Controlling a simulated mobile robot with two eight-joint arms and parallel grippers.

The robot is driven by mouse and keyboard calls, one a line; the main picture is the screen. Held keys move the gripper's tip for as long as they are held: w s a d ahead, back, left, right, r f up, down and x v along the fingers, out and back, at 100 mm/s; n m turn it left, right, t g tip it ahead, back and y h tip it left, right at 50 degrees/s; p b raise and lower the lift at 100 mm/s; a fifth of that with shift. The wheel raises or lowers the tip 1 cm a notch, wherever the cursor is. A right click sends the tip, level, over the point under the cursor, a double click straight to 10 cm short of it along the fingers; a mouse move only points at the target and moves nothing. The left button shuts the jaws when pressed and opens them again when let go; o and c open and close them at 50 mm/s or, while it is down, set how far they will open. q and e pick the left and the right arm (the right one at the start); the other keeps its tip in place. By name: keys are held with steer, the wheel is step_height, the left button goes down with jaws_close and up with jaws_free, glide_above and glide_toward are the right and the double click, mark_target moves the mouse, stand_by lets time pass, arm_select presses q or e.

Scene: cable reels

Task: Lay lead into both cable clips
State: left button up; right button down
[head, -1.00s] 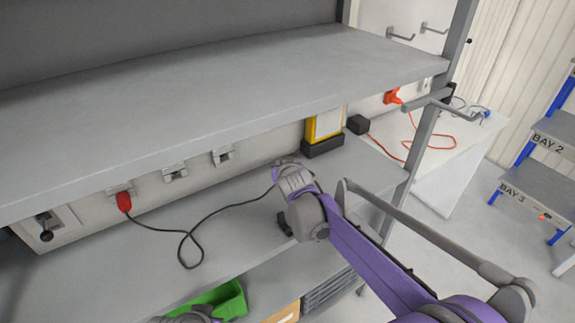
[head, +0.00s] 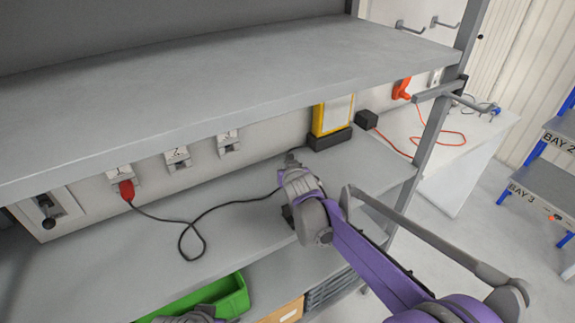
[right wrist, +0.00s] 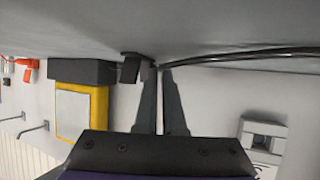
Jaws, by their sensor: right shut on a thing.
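The black lead (head: 208,210) runs from a red plug (head: 126,189) in socket 1, loops on the lower shelf and reaches my right gripper (head: 292,160). In the right wrist view, the fingers (right wrist: 159,72) are shut on the lead (right wrist: 250,57) close to the shelf surface. A small dark block (right wrist: 130,68) is beside the fingertips; whether it is a clip or the lead's end, I cannot tell. A dark piece (head: 287,215) shows beside my right wrist, partly hidden. I cannot clearly make out either cable clip. Part of my left gripper (head: 190,317) shows at the bottom edge, its fingers hidden.
A yellow device on a black base (head: 329,138) stands at the back of the lower shelf (head: 95,265), right of my gripper. The upper shelf (head: 230,75) overhangs. A black box (head: 366,119) with an orange cord is farther right. A green bin (head: 232,295) is below.

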steer(key=shift+f, duration=0.1)
stand_by(0.3)
steer(key=shift+c, duration=2)
jaws_free()
steer(key=shift+d, duration=0.1)
steer(key=shift+w, duration=0.1)
